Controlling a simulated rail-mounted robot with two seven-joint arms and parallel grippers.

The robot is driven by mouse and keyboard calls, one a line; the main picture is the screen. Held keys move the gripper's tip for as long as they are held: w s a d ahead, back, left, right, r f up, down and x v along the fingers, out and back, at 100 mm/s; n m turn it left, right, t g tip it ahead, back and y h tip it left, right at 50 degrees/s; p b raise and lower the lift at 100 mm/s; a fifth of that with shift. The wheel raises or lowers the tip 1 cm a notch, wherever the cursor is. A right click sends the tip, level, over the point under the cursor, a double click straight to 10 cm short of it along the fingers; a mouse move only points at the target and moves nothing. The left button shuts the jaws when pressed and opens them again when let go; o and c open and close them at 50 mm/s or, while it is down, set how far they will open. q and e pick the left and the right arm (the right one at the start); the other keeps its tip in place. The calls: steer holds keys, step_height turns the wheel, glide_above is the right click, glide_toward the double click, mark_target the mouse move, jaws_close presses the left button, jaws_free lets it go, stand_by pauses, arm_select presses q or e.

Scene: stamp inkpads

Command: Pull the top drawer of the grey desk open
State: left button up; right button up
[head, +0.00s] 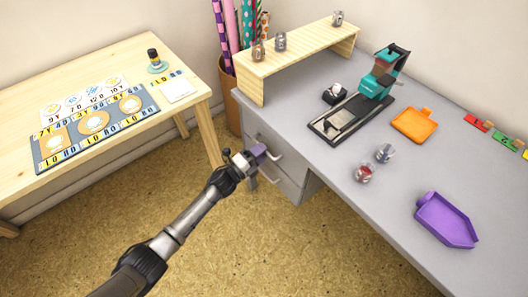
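The grey desk (335,172) runs from the middle to the right. Its top drawer (290,160) looks shut, with a pale bar handle (272,155) on its front. A second handle (268,180) shows on the drawer below. My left gripper (257,163) is in front of the drawer fronts, close to the top handle. One purplish finger shows beside that handle. I cannot tell whether it touches the handle or how far the fingers are apart. My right gripper is not in view.
A wooden riser (300,45), a teal stamping machine (378,82), an orange tray (414,125) and a purple tray (446,220) are on the desk. A wooden table (110,60) stands left. A bin of paper rolls (231,97) stands behind. The floor before the drawers is clear.

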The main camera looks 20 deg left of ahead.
arm_select(q)
steer(key=shift+x, duration=0.8)
steer(key=shift+c, duration=0.2)
jaws_close()
